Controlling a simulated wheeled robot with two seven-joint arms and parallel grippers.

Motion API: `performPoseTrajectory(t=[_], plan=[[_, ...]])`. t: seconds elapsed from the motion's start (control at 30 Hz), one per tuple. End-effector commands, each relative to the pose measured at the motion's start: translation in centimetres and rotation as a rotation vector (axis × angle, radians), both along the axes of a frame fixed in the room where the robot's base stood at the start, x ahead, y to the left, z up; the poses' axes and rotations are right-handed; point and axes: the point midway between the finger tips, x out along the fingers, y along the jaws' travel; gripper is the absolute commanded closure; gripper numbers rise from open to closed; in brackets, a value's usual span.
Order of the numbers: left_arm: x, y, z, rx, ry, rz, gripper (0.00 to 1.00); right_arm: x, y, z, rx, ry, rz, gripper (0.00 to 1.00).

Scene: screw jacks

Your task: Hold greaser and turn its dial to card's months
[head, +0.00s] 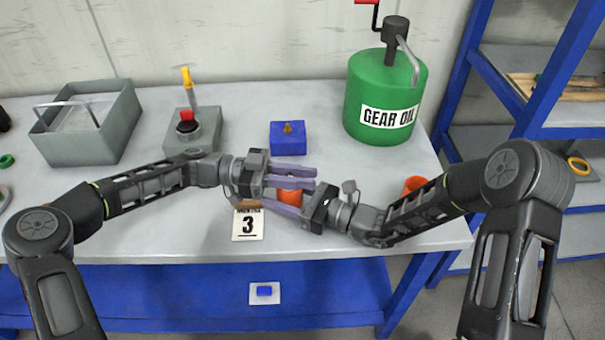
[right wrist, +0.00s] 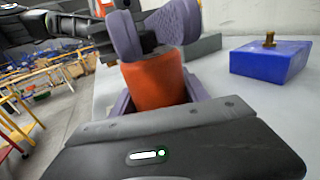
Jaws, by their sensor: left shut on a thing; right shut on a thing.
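The orange greaser (head: 291,195) is near the table's middle, between my two grippers. My right gripper (head: 278,201) is shut on its body; in the right wrist view the orange body (right wrist: 155,85) stands between the purple fingers, slightly tilted. My left gripper (head: 308,177) comes from the left and is shut at the greaser's top end. Its purple fingers (right wrist: 170,22) cover that end in the right wrist view, so the dial and its setting are hidden. The white card (head: 248,226) lies just in front of the grippers and reads "MONTHS 3", its top edge partly covered.
A blue block with a brass fitting (head: 288,138) stands behind the grippers. A green gear oil drum (head: 378,105) is at back right, a grey bin (head: 110,130) at back left, a grey jack-like unit (head: 205,135) beside it. Another orange object (head: 414,184) sits by my right arm.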

Motion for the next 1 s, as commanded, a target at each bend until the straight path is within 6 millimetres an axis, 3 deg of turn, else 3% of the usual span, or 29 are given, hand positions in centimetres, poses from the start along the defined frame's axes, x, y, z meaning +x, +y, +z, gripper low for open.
performPoseTrajectory(t=[0.4, 0.87, 0.9, 1.0], plan=[[-0.54, 0.1, 0.18, -0.003, -0.003, -0.217, 1.0, -0.1, 0.01, -0.18, -0.004, 0.002, 0.001, 1.0], [-0.64, 0.21, 0.13, 0.001, -0.002, -0.238, 1.0, -0.09, -0.01, -0.21, -0.005, 0.004, 0.001, 1.0], [-0.64, 0.21, 0.13, 0.0, -0.002, -0.238, 0.8, -0.08, -0.02, -0.21, -0.005, 0.004, 0.001, 1.0], [-0.65, 0.21, 0.1, 0.001, -0.002, -0.238, 0.71, -0.08, -0.02, -0.21, -0.005, 0.004, 0.001, 1.0]])
